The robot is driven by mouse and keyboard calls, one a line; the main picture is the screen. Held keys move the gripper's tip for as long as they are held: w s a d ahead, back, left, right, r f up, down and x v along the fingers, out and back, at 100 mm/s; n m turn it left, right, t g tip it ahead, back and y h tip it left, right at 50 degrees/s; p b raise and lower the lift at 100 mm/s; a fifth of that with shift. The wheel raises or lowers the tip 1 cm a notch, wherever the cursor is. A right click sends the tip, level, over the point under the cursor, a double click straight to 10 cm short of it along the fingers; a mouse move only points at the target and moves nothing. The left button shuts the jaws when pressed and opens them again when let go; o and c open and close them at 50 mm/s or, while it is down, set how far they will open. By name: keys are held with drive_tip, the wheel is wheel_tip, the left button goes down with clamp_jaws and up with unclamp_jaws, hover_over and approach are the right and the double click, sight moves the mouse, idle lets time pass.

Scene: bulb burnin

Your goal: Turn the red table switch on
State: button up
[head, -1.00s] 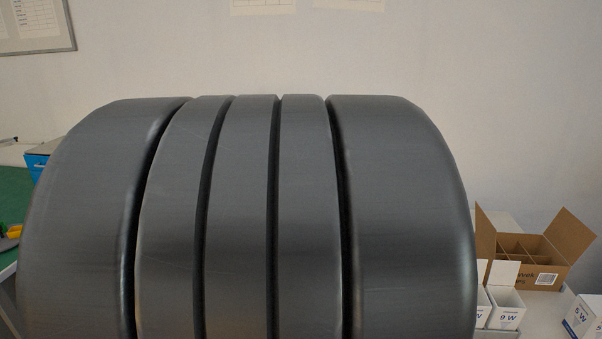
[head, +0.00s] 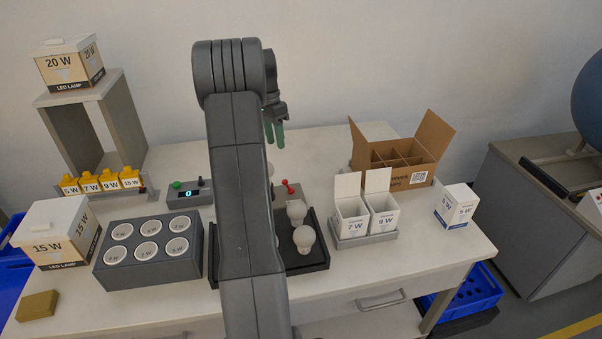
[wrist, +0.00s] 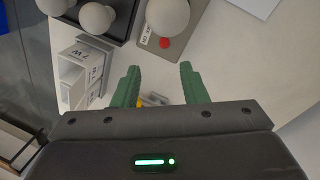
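The red table switch (head: 287,187) is a small red-knobbed lever on a grey plate, just right of my arm in the head view. Its red knob also shows in the wrist view (wrist: 165,42), on a grey plate beside a white bulb. I cannot tell its on or off position. My gripper (head: 274,132) is raised behind the switch in the head view, green fingers pointing down. In the wrist view my gripper (wrist: 158,84) has its fingers apart with nothing held between them, and the knob lies beyond the fingertips, not touched.
A black tray (head: 318,262) with white bulbs is in front of the switch. A control box (head: 188,193) with a lit display is left of my arm. White bulb boxes (head: 383,220) and an open divided carton (head: 420,158) stand to the right. My arm hides the table's middle.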

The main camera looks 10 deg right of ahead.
sight(285, 180)
drive_tip(key=x, duration=0.4)
drive_tip(key=p+x, duration=0.1)
drive_tip(key=x, duration=0.4)
drive_tip(key=w+x, duration=0.1)
drive_tip(key=x, duration=0.4)
drive_tip(key=shift+w+d+f, duration=0.1)
drive_tip(key=shift+w+d, duration=0.05)
drive_tip(key=shift+d, duration=0.2)
clamp_jaws()
